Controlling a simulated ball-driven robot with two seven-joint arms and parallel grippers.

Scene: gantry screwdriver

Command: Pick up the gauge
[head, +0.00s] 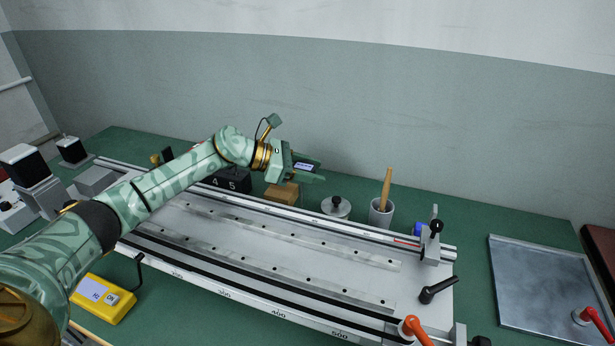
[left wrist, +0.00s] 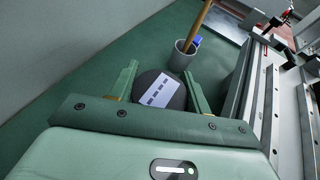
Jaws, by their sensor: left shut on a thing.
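The gauge (left wrist: 170,101) is a dark round body with a pale display strip. In the left wrist view it sits between the two green fingers of my left gripper (left wrist: 160,92). In the head view my left gripper (head: 308,172) is shut on the gauge, and only its pale display (head: 303,166) shows clearly. It appears held above the back of the bench, near a wooden block (head: 284,193). The fingers hide much of the gauge in the head view. My right gripper is not in view.
A long metal rail fixture (head: 290,240) fills the bench middle. A round metal piece with a black knob (head: 336,207) and a grey cup (head: 380,214) with a wooden handle stand behind it. A metal plate (head: 540,285) lies right, a yellow box (head: 103,299) front left.

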